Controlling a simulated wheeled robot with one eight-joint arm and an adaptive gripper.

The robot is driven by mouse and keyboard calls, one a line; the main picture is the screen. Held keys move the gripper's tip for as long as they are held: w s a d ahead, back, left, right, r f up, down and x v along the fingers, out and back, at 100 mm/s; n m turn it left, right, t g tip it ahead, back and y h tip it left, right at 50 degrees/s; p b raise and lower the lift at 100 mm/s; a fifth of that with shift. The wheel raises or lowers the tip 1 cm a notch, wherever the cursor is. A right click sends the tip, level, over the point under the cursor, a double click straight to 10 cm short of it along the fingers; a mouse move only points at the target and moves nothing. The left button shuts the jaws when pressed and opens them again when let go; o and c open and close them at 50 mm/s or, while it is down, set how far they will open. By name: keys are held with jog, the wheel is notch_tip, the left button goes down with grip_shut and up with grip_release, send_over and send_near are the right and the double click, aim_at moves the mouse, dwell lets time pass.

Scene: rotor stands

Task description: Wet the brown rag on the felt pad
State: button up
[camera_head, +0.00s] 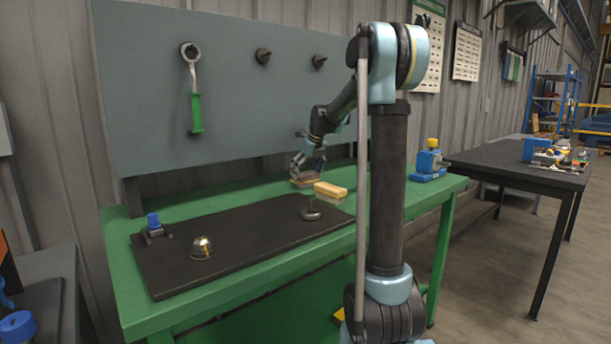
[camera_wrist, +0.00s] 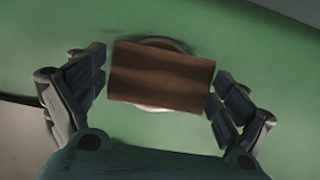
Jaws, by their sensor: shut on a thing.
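The brown rag (camera_wrist: 160,75) is a folded, block-like piece between the two fingers of my gripper (camera_wrist: 160,70) in the wrist view. The fingers are shut on its left and right ends. A pale round thing, likely the felt pad (camera_wrist: 166,43), lies under the rag on the green bench. Only its rim shows above and below the rag. I cannot tell whether the rag touches it. In the head view my gripper (camera_head: 308,166) is low over the back of the bench, with the rag (camera_head: 303,183) small beneath it.
A dark disc with an upright post (camera_head: 311,209) and a shiny dome (camera_head: 201,247) are on the black mat (camera_head: 235,233). A blue device (camera_head: 428,164) stands at the bench's right end. A grey board (camera_head: 240,90) rises behind.

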aim_at(306, 174)
jog(key=shift+r, duration=3.45)
